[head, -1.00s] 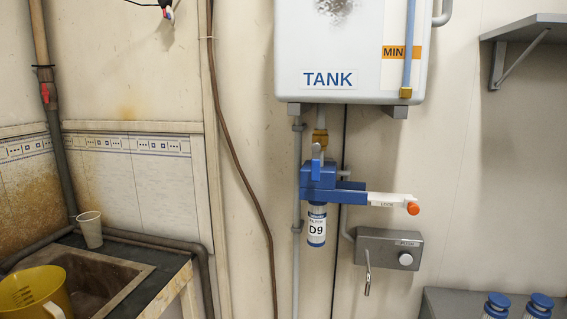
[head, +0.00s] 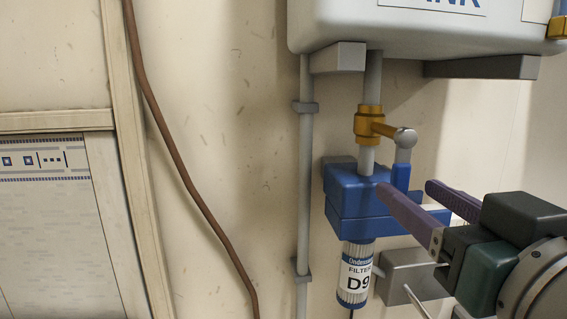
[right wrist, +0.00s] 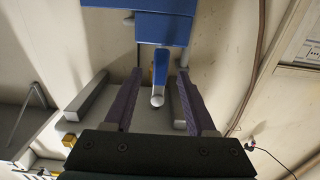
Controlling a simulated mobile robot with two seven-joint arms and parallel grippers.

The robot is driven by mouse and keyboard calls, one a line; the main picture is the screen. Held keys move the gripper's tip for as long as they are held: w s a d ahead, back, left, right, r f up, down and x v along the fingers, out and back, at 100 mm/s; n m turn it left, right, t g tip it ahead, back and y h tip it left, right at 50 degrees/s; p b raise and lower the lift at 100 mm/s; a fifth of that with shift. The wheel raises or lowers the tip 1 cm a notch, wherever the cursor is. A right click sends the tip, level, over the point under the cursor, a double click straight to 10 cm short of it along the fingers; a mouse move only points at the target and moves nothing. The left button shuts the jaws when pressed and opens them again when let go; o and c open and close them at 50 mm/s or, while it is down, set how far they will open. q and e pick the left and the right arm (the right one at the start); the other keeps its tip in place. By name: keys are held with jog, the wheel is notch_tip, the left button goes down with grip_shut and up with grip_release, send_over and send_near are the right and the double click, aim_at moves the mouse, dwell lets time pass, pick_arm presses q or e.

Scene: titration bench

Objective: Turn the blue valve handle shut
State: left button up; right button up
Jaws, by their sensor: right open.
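The blue valve handle (head: 401,177) hangs straight down from the grey joint of the brass valve (head: 369,125), under the tank. Its lower end is just above the blue filter housing (head: 350,190). My right gripper (head: 405,186) comes in from the right, open, with its purple fingers at the handle's height. In the right wrist view the handle (right wrist: 160,66) shows between the two spread fingers (right wrist: 157,72), with a gap on each side. I see no contact. My left gripper is not in view.
The tank (head: 400,25) and its grey brackets (head: 480,67) are above the gripper. A filter cartridge (head: 356,275) hangs below the housing. A grey wall box (head: 405,275) is partly hidden by my gripper. A grey pipe (head: 304,200) runs down at left; the wall beyond is mostly clear.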

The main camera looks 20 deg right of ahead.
aim_at(397, 181)
jog(key=p+x, duration=0.1)
jog(key=x, duration=0.6)
grip_shut()
dwell(0.3)
dwell(1.0)
